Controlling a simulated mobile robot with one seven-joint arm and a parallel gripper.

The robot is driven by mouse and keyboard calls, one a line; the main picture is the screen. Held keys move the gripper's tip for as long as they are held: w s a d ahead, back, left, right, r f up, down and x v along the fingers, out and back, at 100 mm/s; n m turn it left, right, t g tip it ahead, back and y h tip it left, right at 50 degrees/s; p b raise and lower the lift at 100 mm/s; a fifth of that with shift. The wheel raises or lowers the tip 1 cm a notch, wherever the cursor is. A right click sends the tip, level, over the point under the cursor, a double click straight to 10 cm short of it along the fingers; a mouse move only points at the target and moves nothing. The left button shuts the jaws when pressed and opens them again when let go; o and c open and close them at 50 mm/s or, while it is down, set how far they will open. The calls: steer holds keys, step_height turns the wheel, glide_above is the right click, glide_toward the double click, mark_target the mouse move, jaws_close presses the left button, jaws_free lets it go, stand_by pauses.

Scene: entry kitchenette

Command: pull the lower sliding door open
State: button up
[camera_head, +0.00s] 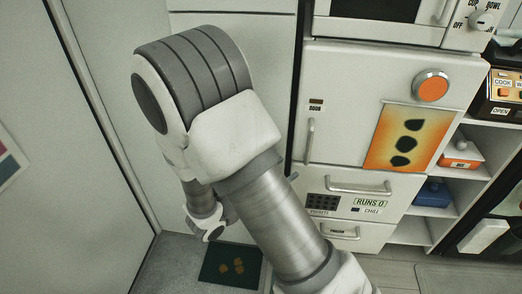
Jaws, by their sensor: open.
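The white cabinet unit has an upper front (345,90) with a vertical handle (310,140) on its left. Below it is a front (390,190) with a horizontal bar handle (358,188), a dark keypad and a "RUNS 0" label. A lower narrow front (372,238) with a small handle (340,232) lies under that. I cannot tell which of these is the lower sliding door; all look closed. My arm crosses the middle, left of and partly in front of the unit. My gripper is hidden behind the arm, so its fingers do not show.
An orange button (431,86) and an orange panel (408,137) are on the upper front. Open shelves at right hold an orange-and-white box (461,153) and a blue container (433,193). A dark green mat (231,266) lies on the floor. A pale wall panel (60,110) stands at left.

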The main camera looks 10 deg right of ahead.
steer(key=w+a+f+n+t+y+b, duration=0.3)
steer(key=a+f+n+t+y, duration=0.25)
steer(key=a+f+n, duration=0.45)
steer(key=shift+m+t+h, duration=0.25)
steer(key=shift+m+t, duration=0.1)
steer(key=shift+m, duration=0.55)
steer(key=b+x, duration=0.1)
steer(key=x, duration=0.5)
steer(key=f+b+x, duration=0.1)
steer(key=x, duration=0.4)
steer(key=d+b+x, duration=0.1)
steer(key=x, duration=0.5)
steer(key=shift+d+f, duration=0.15)
steer(key=shift+c, duration=0.2)
jaws_close()
